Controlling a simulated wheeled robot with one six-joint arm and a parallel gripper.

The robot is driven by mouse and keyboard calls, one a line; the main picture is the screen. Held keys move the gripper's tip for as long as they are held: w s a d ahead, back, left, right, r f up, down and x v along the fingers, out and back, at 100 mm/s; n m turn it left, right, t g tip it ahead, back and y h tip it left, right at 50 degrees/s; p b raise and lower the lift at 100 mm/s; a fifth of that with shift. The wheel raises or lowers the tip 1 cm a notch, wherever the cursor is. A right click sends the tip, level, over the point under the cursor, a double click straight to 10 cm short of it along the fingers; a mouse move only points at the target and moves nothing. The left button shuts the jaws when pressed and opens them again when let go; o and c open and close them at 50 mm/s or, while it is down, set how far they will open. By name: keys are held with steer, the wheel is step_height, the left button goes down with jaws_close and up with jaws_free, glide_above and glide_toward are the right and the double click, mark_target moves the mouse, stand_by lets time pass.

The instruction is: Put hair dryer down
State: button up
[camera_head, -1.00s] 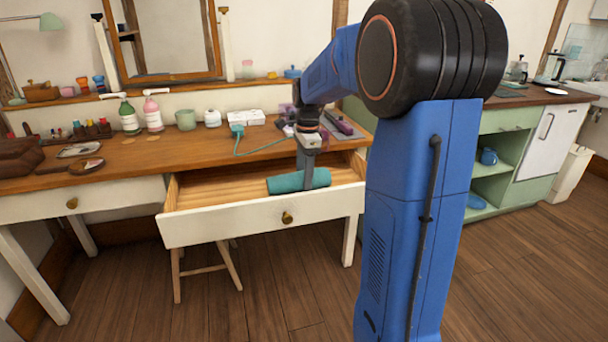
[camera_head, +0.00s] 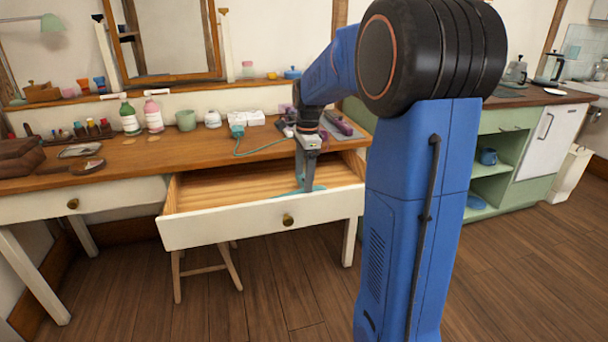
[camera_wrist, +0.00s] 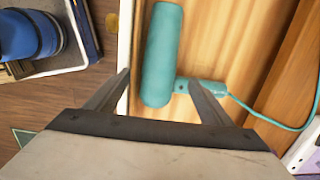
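The teal hair dryer (camera_wrist: 163,55) lies inside the open drawer. Its round barrel and short handle (camera_wrist: 200,87) show in the wrist view, with a thin cord running off to the right. In the head view only a teal sliver of the hair dryer (camera_head: 312,189) shows above the drawer front (camera_head: 250,221). My gripper (camera_head: 304,184) reaches down into the drawer. In the wrist view my gripper (camera_wrist: 158,80) has its fingers spread apart, one on each side of the barrel's near end. I cannot tell whether a finger touches it.
The wooden desk top (camera_head: 215,148) behind the drawer holds bottles, a green cup (camera_head: 186,120) and a white power strip (camera_head: 246,118). A tray with a purple item (camera_head: 338,124) stands right of my arm. The left part of the drawer is empty.

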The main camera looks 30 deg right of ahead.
steer(key=shift+s+f, duration=0.1)
steer(key=shift+f, duration=0.45)
step_height(320, 180, up, 12)
steer(key=s+a+r+n, duration=0.1)
steer(key=s+a+n, duration=0.4)
steer(key=s, duration=0.2)
steer(key=s+a+f+n+t, duration=0.1)
steer(key=s+a+f+n, duration=0.2)
steer(key=s, duration=0.4)
steer(key=s+a+f+n+t, duration=0.2)
steer(key=s+a+f+n, duration=0.2)
steer(key=s+n, duration=0.3)
steer(key=s+a+f+n+t, duration=0.1)
steer(key=s+a+f+n, duration=0.2)
steer(key=s, duration=0.6)
step_height(320, 180, down, 2)
steer(key=n, duration=0.3)
steer(key=shift+a+f+h, duration=0.15)
steer(key=shift+a+h, duration=0.15)
steer(key=shift+a, duration=0.1)
